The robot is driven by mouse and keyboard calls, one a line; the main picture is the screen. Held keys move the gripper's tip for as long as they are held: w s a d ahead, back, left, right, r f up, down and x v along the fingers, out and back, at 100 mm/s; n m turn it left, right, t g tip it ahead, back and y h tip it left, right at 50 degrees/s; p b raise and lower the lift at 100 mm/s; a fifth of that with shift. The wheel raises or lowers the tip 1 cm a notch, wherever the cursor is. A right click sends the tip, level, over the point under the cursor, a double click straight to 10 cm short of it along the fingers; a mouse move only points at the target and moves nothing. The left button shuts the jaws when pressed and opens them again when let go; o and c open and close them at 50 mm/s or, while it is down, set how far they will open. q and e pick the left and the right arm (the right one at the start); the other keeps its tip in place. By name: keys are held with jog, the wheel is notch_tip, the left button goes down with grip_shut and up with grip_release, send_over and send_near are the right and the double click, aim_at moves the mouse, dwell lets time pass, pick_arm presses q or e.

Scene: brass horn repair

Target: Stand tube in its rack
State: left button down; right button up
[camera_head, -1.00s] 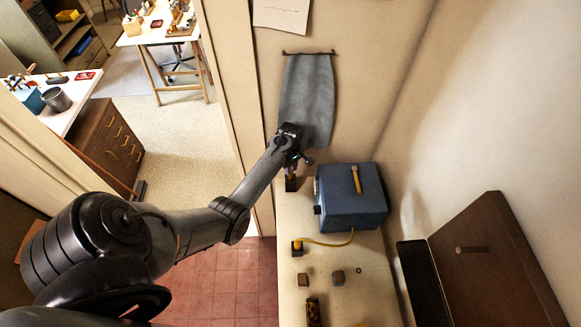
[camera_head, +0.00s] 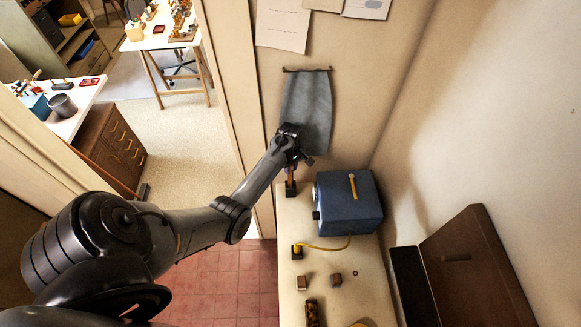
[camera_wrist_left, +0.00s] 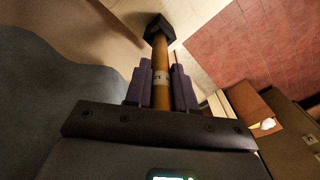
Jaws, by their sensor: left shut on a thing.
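My left gripper (camera_head: 297,161) is shut on the tube near the wall end of the bench. The brass-coloured tube (camera_wrist_left: 161,62) runs between the two fingers (camera_wrist_left: 161,88) in the left wrist view and has a pale marked band. Its far end meets a black square block (camera_wrist_left: 158,27), which looks like the rack. In the head view a short part of the tube (camera_head: 291,174) shows above the black block (camera_head: 291,189) on the bench. I cannot tell how deep the tube's end sits in the block. My right gripper is not in view.
A blue box (camera_head: 350,208) with a yellow handle stands right of the block. A yellow cable runs from it to another black block (camera_head: 297,252). Small brown blocks (camera_head: 303,282) lie nearer on the bench (camera_head: 350,300). A grey cloth (camera_head: 308,105) hangs behind the gripper.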

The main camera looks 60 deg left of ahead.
pick_arm(q)
jog(key=shift+r+p, duration=0.4)
jog(key=shift+r, duration=1.9)
notch_tip(320, 180, down, 6)
jog(key=b, duration=0.2)
jog(key=shift+f+b, duration=0.15)
jog(key=shift+b, duration=0.2)
